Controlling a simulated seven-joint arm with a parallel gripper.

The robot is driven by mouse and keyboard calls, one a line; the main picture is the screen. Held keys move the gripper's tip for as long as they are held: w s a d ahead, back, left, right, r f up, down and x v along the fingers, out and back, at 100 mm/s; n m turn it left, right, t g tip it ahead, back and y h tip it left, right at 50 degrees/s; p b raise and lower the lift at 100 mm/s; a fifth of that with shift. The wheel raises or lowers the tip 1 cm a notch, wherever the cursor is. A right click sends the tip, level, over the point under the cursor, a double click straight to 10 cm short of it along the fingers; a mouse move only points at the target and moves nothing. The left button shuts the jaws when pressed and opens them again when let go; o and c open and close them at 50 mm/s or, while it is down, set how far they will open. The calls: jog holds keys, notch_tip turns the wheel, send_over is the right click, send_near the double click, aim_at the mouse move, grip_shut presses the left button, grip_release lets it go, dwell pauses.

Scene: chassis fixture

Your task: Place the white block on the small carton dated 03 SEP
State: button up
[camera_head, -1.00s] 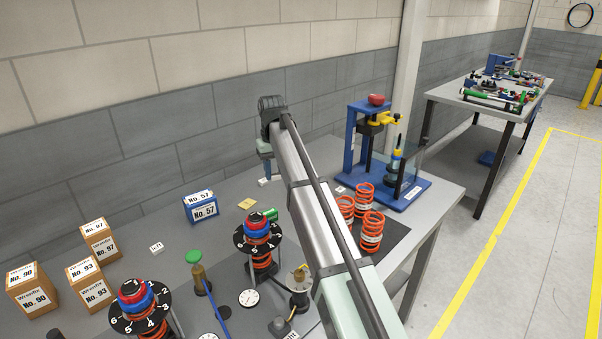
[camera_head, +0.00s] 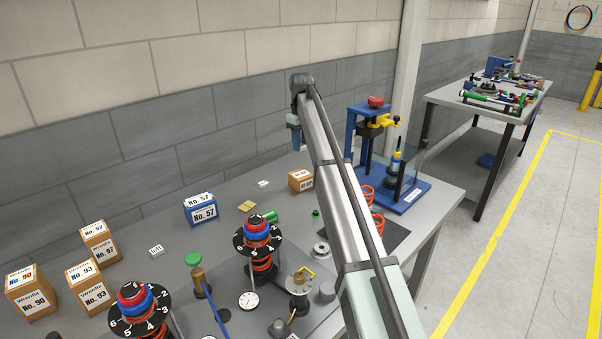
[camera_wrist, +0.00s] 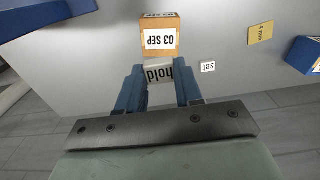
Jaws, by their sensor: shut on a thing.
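My gripper (camera_wrist: 160,90) is shut on a white block (camera_wrist: 158,74) marked "hold", between its two blue fingers in the wrist view. The small brown carton (camera_wrist: 160,38) dated 03 SEP is just beyond the block there, and the block overlaps the carton's near edge in the picture. I cannot tell whether they touch. In the head view my gripper (camera_head: 295,143) hangs beside and above a small brown carton (camera_head: 300,180), partly hidden by my arm. The held block is not clear in that view.
A white tag marked "set" (camera_wrist: 208,67) lies to the right of the block. A yellow "4 mm" piece (camera_wrist: 261,33) and a blue No. 57 box (camera_head: 201,209) are nearby. Dial stands (camera_head: 257,235) and orange springs (camera_head: 377,222) stand in front and to the right.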

aim_at(301, 174)
notch_tip(301, 174, down, 10)
jog(key=shift+r, duration=0.1)
dwell(0.4)
jog(key=o, duration=1)
notch_tip(301, 174, up, 12)
jog(key=shift+r, duration=0.1)
dwell(0.3)
